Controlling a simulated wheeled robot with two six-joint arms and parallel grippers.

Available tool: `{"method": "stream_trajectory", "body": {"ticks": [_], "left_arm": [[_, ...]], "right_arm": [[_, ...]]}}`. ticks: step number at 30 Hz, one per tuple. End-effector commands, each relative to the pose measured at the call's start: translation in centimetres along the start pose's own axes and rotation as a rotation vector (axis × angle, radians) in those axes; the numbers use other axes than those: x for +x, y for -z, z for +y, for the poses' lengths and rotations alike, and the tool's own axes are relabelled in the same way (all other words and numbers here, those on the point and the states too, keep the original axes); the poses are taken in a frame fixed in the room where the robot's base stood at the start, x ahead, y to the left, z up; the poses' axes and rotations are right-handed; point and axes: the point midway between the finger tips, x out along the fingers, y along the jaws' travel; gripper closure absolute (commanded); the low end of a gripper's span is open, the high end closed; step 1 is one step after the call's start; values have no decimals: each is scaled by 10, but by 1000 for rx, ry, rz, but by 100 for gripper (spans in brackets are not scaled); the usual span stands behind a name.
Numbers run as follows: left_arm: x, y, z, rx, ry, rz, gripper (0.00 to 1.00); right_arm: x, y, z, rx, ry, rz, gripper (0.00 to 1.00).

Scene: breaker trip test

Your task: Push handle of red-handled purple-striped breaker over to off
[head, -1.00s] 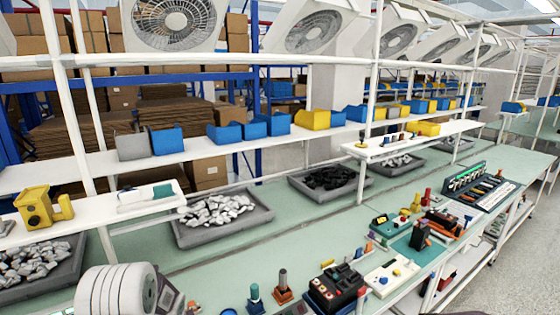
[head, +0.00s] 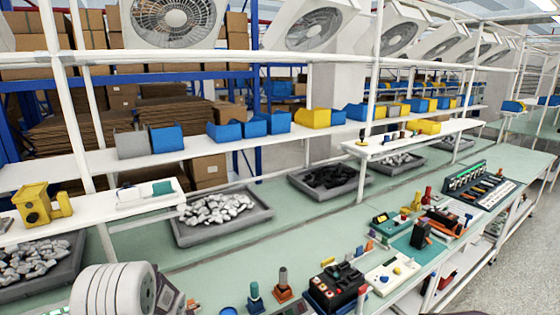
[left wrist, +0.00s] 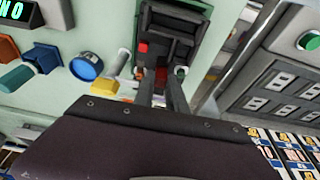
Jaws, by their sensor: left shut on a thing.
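In the left wrist view, my left gripper (left wrist: 161,88) reaches up with two dark fingers close together, at the lower end of a black breaker-like block (left wrist: 176,30). A red part (left wrist: 162,74) shows between the fingertips, and they are shut on it. I cannot make out a purple stripe. In the head view, a black block with red parts (head: 336,287) stands at the bottom of the bench; I cannot tell whether it is the same one.
In the left wrist view, a blue round part (left wrist: 86,67) and a yellow part (left wrist: 88,86) lie left of the fingers. A grey panel (left wrist: 270,85) stands at the right. In the head view, grey stone trays (head: 250,222) line the back of the green bench (head: 330,225).

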Motion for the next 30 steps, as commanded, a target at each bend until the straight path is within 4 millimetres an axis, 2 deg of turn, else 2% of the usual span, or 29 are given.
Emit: {"method": "stream_trajectory", "body": {"ticks": [10, 19, 30], "left_arm": [[1, -4, -1, 0, 4, -8, 100], [3, -13, -1, 0, 4, -10, 100], [2, -14, -1, -1, 5, -11, 100]], "right_arm": [[2, 0, 0, 0, 0, 0, 75], [13, -1, 0, 0, 0, 0, 75], [13, -1, 0, 0, 0, 0, 75]]}}
